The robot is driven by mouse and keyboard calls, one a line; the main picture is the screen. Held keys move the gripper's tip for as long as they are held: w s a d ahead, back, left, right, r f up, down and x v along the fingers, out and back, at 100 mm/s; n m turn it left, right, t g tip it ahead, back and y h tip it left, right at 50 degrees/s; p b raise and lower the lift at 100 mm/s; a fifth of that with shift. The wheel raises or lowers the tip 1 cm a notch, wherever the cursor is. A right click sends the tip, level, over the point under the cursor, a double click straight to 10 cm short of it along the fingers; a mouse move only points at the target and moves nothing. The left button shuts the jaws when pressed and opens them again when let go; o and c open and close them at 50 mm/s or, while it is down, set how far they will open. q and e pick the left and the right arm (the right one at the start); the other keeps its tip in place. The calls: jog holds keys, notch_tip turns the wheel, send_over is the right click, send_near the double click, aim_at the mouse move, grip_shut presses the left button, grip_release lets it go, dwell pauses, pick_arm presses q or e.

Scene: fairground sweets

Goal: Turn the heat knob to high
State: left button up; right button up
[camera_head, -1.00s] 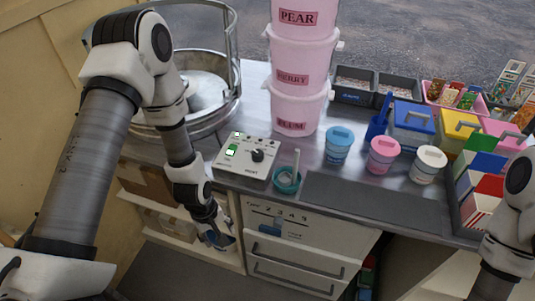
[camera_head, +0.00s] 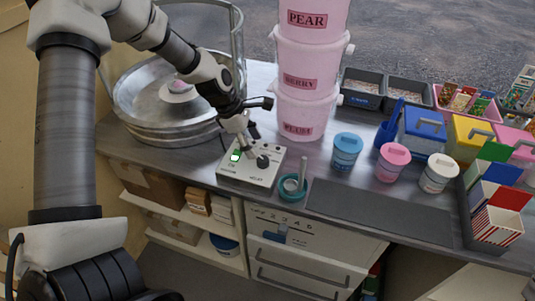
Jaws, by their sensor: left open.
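The heat knob (camera_head: 263,161) is a dark round knob on the top of a pale control box (camera_head: 246,178). The box also has a lit green switch (camera_head: 236,156) at its left. My left gripper (camera_head: 247,138) is open and points down over the back of the box, just behind and left of the knob. I cannot tell whether a fingertip touches the box. The printed marks around the knob are too small to read. My right gripper is not in view.
A round metal pan (camera_head: 128,98) stands left of the box. Stacked pink tubs (camera_head: 304,98) rise behind it to the right. A teal cup (camera_head: 290,187) with a utensil stands close to its right. A dark mat (camera_head: 370,212) lies clear farther right.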

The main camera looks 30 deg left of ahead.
aim_at(262, 159)
pick_arm(q)
jog(key=x, duration=0.1)
jog(key=b+x, duration=0.1)
jog(key=x, duration=0.1)
jog(key=shift+s+d+f, duration=0.15)
jog(key=shift+s+f, duration=0.15)
jog(key=shift+f, duration=0.05)
jog(key=f, duration=0.1)
jog(key=w+f+b, duration=0.1)
jog(key=shift+w+d+f, duration=0.25)
jog(key=shift+d, duration=0.15)
jog(key=shift+s+r, duration=0.2)
jog(key=shift+s, duration=0.15)
jog(key=c, duration=1.1)
